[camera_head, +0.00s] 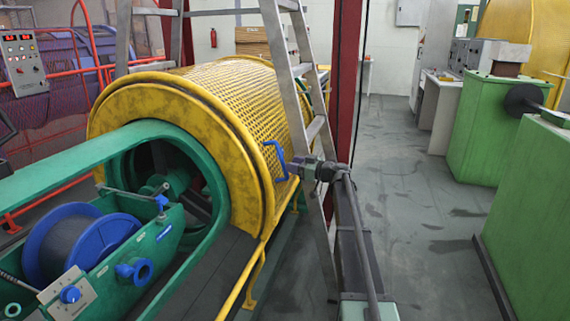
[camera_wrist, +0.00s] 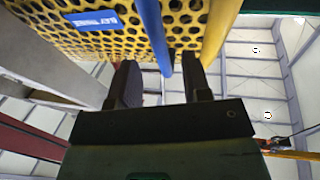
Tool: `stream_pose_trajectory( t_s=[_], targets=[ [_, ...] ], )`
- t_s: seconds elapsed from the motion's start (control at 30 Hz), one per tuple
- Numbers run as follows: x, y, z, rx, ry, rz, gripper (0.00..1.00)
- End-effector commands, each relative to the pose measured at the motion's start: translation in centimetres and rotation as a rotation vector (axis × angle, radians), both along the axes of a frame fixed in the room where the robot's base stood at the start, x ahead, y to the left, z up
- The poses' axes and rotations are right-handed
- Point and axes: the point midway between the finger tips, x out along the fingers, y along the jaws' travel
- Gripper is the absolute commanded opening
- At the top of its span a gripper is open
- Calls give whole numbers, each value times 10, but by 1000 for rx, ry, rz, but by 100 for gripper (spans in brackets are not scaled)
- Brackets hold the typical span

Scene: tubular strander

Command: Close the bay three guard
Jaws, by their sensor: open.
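The yellow perforated guard (camera_head: 235,92) arches over the strander's tube in the head view. I cannot tell whether its lower edge is fully down. Its blue handle (camera_head: 274,160) is on the right side near the front end ring. In the wrist view the guard (camera_wrist: 118,42) is overhead, with a blue label plate (camera_wrist: 95,19) that seems to read "BAY THREE". My gripper (camera_head: 293,167) is beside the handle. In the wrist view my gripper (camera_wrist: 161,66) is open, with the blue handle bar (camera_wrist: 155,38) running between its fingers. Contact with the fingers cannot be told.
A grey ladder-like frame (camera_head: 290,78) and a dark red post (camera_head: 344,95) stand close to my arm. The green strander frame (camera_head: 70,160) with a blue spool (camera_head: 75,245) is at left. Green machines (camera_head: 490,130) stand at right, with clear floor (camera_head: 410,200) between.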

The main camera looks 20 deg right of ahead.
Motion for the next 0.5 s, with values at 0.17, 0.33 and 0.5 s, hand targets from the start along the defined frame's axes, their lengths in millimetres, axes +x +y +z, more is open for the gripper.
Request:
stream_pose_trajectory(
  t_s=[0.17, 0.33, 0.5],
  targets=[
    [27, 20, 0, 0, 0, 1, 44],
    [33, 26, 0, 1, 1, 0, 44],
    [33, 26, 0, 1, 1, 0, 44]
  ],
)
